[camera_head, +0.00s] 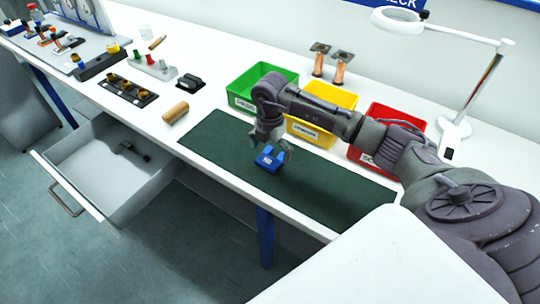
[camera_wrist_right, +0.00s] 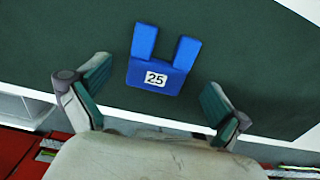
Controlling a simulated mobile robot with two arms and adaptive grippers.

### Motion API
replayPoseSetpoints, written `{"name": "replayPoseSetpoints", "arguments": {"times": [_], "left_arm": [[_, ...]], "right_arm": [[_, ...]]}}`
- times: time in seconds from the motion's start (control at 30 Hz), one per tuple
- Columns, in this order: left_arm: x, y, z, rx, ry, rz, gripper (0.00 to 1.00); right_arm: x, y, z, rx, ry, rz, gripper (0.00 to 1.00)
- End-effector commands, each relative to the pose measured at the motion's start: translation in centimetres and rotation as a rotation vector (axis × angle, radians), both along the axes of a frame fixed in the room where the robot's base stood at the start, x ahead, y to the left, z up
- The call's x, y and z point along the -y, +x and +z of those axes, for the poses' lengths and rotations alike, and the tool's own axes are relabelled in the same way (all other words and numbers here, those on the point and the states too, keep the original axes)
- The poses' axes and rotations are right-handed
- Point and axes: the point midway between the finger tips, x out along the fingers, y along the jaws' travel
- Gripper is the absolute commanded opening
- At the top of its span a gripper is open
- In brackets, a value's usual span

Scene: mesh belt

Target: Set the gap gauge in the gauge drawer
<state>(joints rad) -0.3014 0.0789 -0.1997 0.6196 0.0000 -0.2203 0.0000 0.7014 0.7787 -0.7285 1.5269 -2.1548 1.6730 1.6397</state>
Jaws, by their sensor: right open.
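The gap gauge (camera_head: 269,159) is a blue U-shaped block lying on the dark green mat (camera_head: 215,147). In the right wrist view the gauge (camera_wrist_right: 157,72) shows a white label reading 25, with its two prongs pointing up the picture. My right gripper (camera_head: 272,143) is open just over the gauge. In the wrist view its fingers stand apart on either side of the gauge and do not appear to touch it. The gauge drawer (camera_head: 108,183) is pulled open under the bench at the left, with a dark object (camera_head: 133,150) inside. My left gripper is not in view.
Green (camera_head: 252,82), yellow (camera_head: 318,110) and red (camera_head: 378,136) bins stand behind the mat. A magnifier lamp (camera_head: 455,128) is at the right.

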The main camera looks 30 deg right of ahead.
Motion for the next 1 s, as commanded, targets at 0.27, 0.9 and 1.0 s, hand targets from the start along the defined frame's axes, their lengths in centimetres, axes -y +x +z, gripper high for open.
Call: {"name": "replayPoseSetpoints", "arguments": {"times": [0.27, 0.9, 1.0], "left_arm": [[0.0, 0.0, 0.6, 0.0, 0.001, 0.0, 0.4], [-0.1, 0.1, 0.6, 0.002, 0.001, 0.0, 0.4], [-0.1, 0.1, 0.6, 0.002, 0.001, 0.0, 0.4]], "right_arm": [[0.0, 0.1, -1.9, 0.001, 0.0, 0.001, 1.0], [0.0, 0.1, -1.8, 0.003, 0.0, 0.001, 0.18], [0.0, 0.1, -1.8, 0.003, 0.0, 0.001, 0.18]]}}
